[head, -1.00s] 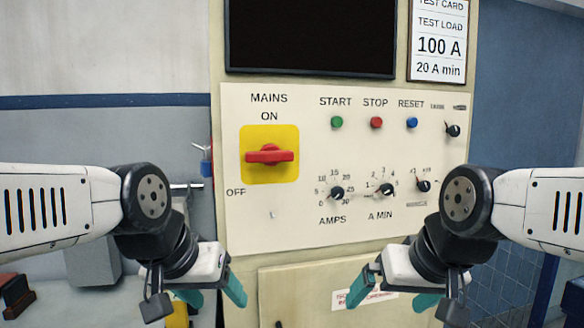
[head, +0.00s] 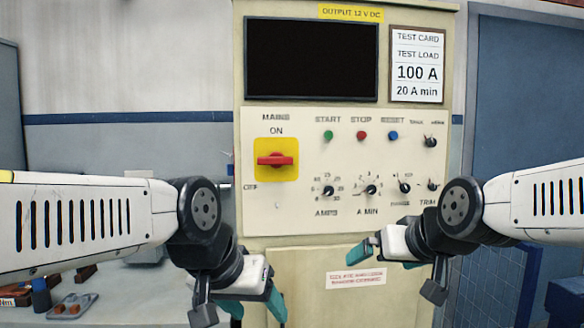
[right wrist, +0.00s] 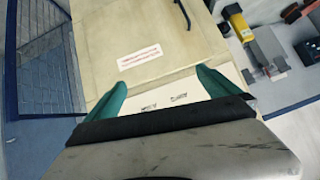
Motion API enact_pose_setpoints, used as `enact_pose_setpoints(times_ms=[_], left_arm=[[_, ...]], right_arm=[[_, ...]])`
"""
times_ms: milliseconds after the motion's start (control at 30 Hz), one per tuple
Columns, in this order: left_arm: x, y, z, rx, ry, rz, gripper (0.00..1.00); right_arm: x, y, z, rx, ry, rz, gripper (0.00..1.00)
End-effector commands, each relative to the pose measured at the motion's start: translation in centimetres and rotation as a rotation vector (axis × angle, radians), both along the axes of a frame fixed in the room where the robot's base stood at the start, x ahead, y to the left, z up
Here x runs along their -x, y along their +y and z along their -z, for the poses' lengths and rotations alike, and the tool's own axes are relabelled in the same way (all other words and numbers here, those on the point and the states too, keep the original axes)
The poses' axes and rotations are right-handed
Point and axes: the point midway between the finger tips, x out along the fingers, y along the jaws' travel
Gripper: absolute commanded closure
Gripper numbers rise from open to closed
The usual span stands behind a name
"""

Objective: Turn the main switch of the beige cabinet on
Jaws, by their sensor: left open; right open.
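The beige cabinet (head: 262,222) stands ahead with a cream control panel. Its main switch is a red handle (head: 275,160) on a yellow plate (head: 276,174), marked MAINS, with ON above and OFF at lower left. The handle lies horizontal. My left gripper (head: 252,302) is open and empty, below and slightly left of the switch, apart from it. My right gripper (head: 385,256) is open and empty, low in front of the cabinet's right part. In the right wrist view its teal fingers (right wrist: 162,92) are spread, with the cabinet's lower door beyond.
The panel also carries START (head: 328,135), STOP (head: 361,135) and RESET (head: 393,136) buttons and several black knobs. A dark screen (head: 311,58) and a test card (head: 417,65) are above. A bench with tools (head: 72,303) is at left, a blue mesh panel (head: 492,290) at right.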

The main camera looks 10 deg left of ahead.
Motion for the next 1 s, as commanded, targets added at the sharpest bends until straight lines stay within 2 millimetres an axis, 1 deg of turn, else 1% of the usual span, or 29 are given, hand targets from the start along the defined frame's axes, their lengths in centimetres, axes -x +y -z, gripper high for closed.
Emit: enact_pose_setpoints(times_ms=[33, 267, 367, 467, 567, 600, 700, 833, 900, 1000], left_arm=[[0.0, 0.0, 0.0, 0.000, 0.000, 0.000, 0.37], [0.0, 0.0, 0.0, 0.000, 0.000, 0.000, 0.37], [0.0, 0.0, 0.0, 0.000, 0.000, 0.000, 0.37], [0.0, 0.0, 0.0, 0.000, 0.000, 0.000, 0.37], [0.0, 0.0, 0.0, 0.000, 0.000, 0.000, 0.37], [0.0, 0.0, 0.0, 0.000, 0.000, 0.000, 0.37], [0.0, 0.0, 0.0, 0.000, 0.000, 0.000, 0.37], [0.0, 0.0, 0.0, 0.000, 0.000, 0.000, 0.37], [0.0, 0.0, 0.0, 0.000, 0.000, 0.000, 0.37], [0.0, 0.0, 0.0, 0.000, 0.000, 0.000, 0.37]], right_arm=[[-0.9, 0.8, -0.4, -0.004, -0.027, -0.013, 0.00], [-5.4, 4.7, -2.9, -0.037, -0.188, -0.051, 0.00], [-7.4, 6.9, -4.2, -0.054, -0.270, -0.067, 0.00], [-9.6, 9.6, -5.7, -0.076, -0.373, -0.079, 0.00], [-12.0, 13.0, -7.4, -0.103, -0.504, -0.083, 0.00], [-12.9, 14.7, -8.2, -0.115, -0.566, -0.081, 0.00], [-14.5, 18.3, -9.8, -0.142, -0.719, -0.056, 0.00], [-15.0, 21.9, -11.1, -0.162, -0.886, -0.005, 0.00], [-14.9, 23.1, -11.4, -0.166, -0.954, 0.023, 0.00], [-14.6, 24.0, -11.7, -0.168, -1.020, 0.057, 0.00]])
